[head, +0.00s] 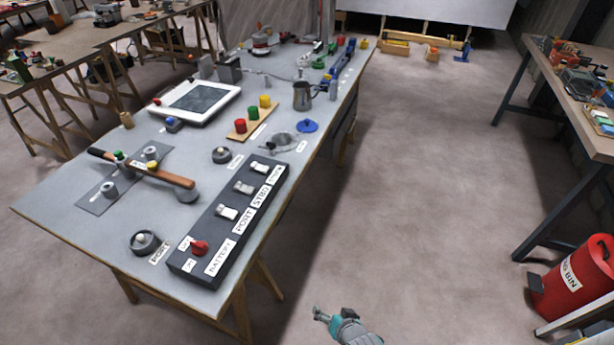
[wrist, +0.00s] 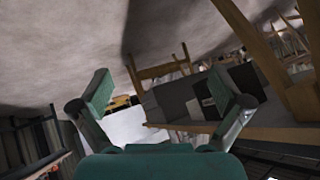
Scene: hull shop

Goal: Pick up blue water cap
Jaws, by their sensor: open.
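A round blue cap (head: 308,126) with a small knob lies flat on the grey workbench (head: 330,125), right beside a metal ring fitting (head: 284,141). A small white label (head: 302,147) lies close by, too small to read. My gripper (head: 320,314) is low over the floor in front of the bench, well apart from the cap. In the wrist view my gripper (wrist: 165,104) has its two green fingers spread with nothing between them. The cap cannot be made out in the wrist view.
A black switch panel (head: 228,222) runs along the bench's near edge. A metal jug (head: 302,96) and a wooden strip with coloured pegs (head: 240,135) stand near the cap. A hammer (head: 140,168) lies at left. A red bin (head: 572,280) stands at right; the floor between is clear.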

